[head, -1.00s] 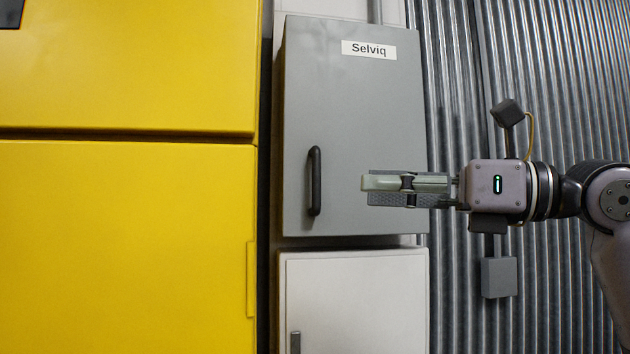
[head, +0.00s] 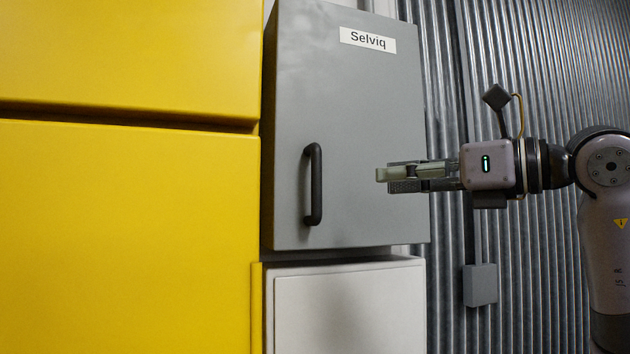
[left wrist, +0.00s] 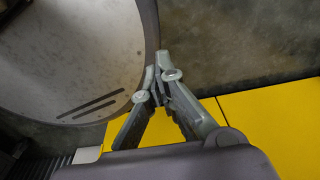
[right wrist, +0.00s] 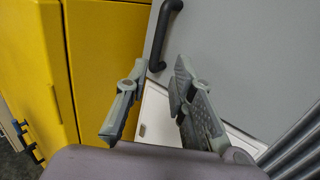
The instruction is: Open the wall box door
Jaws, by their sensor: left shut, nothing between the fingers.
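The grey wall box (head: 350,110), labelled "Selviq", hangs in the middle of the head view with its door shut. Its black vertical bar handle (head: 315,185) is on the left part of the door. My right gripper (head: 385,181) is in front of the door, to the right of the handle and apart from it. In the right wrist view the right gripper (right wrist: 160,68) has its fingers spread, with nothing between them. The handle (right wrist: 161,36) shows there just beyond the fingertips. My left gripper (left wrist: 161,62) shows only in the left wrist view, shut and empty.
A large yellow cabinet (head: 130,240) fills the left side, close beside the box. A white box (head: 345,312) sits directly below the grey one. A corrugated metal wall (head: 540,70) and a small grey fixture (head: 480,285) are to the right.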

